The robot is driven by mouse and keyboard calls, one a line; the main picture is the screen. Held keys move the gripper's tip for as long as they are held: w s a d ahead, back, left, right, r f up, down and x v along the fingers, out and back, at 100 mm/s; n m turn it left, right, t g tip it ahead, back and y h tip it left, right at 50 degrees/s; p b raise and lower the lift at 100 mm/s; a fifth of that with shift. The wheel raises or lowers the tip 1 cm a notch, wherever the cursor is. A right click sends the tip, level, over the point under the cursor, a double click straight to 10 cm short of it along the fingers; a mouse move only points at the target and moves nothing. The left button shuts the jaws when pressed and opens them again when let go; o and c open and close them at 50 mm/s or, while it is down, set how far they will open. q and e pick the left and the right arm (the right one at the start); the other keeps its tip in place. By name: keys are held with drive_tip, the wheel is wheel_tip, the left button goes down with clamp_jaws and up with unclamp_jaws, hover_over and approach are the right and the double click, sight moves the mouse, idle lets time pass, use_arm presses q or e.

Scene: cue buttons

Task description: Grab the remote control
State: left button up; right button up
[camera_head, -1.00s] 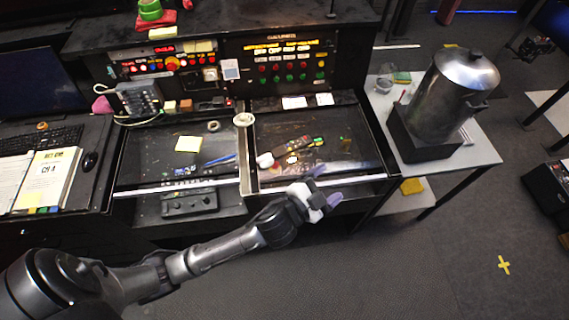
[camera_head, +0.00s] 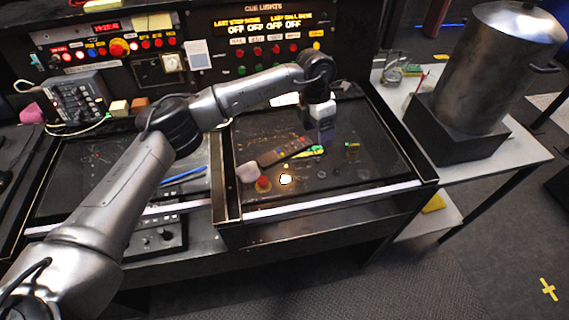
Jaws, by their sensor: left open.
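The remote control (camera_head: 285,151) is a long dark stick with small coloured buttons. It lies slantwise on the dark desk surface, in the right section of the console. My left gripper (camera_head: 326,138) is open and points down above the desk, just right of the remote's upper right end. It looks empty and apart from the remote; its exact height above the desk is hard to tell. My right gripper is out of view.
A red button (camera_head: 263,184), a pale object (camera_head: 247,171) and small green and yellow items lie near the remote. The cue light panel (camera_head: 270,35) stands behind.

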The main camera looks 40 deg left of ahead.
use_arm(q)
drive_tip(key=a+r+n+y+b, duration=0.1)
drive_tip(key=a+y+b, duration=0.15)
drive_tip(key=a, duration=0.55)
drive_tip(key=g+b, duration=0.1)
hover_over(285, 151)
drive_tip(key=f, duration=0.6)
drive_tip(key=shift+w+d+f, duration=0.1)
drive_tip(key=shift+w+f, duration=0.2)
drive_tip(key=shift+w, duration=0.1)
drive_tip(key=shift+f+b, duration=0.35)
drive_tip(key=shift+f, duration=0.65)
wheel_tip(285, 151, down, 3)
drive_tip(key=shift+s+f+b, duration=0.1)
drive_tip(key=shift+f+b, duration=0.05)
drive_tip(key=shift+b, duration=0.5)
drive_tip(key=shift+s+f, duration=0.1)
drive_tip(key=shift+f, duration=0.3)
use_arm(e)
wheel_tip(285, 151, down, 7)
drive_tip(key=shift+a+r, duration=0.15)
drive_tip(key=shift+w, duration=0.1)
use_arm(q)
drive_tip(key=c, duration=1.1)
